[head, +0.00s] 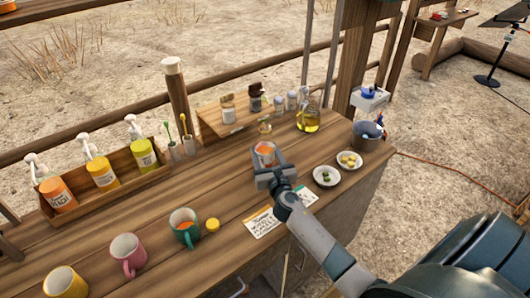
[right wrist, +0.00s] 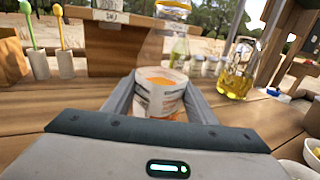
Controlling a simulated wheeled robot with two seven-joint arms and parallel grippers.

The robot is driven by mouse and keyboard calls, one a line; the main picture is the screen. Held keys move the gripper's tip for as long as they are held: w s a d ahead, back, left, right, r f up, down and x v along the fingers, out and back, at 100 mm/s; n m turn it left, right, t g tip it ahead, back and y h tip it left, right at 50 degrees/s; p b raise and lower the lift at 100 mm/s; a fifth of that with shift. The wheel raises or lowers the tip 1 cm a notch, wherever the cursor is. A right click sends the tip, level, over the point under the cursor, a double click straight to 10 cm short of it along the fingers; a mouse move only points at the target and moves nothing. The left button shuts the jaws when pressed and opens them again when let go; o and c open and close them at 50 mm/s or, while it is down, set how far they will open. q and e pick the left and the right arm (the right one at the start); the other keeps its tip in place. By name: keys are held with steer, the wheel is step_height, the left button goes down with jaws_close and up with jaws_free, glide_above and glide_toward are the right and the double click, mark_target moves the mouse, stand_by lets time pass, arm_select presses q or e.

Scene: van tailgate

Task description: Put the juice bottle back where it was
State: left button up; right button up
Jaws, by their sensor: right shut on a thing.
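The juice bottle is clear with an orange-and-white label (head: 265,149) and stands roughly upright over the wooden counter. My right gripper (head: 268,163) is shut on it, with a finger on each side of the label. In the right wrist view the bottle (right wrist: 160,90) is between the fingers, and its upper part is clear. The gripper body hides its base, so I cannot tell whether it touches the counter. My left gripper is not in view.
A small raised shelf (head: 222,121) with jars stands behind. An oil bottle (head: 308,117), two small bowls (head: 326,176) and a bucket (head: 368,137) are to the right. A crate of pump bottles (head: 50,208) and mugs (head: 184,225) are left. Cards lie in front.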

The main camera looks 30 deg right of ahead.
steer(key=o, duration=1.3)
steer(key=shift+o, duration=0.2)
steer(key=shift+s+a, duration=0.2)
steer(key=shift+s, duration=0.3)
steer(key=b+v, duration=0.1)
steer(key=v, duration=1)
steer(key=shift+r, duration=0.15)
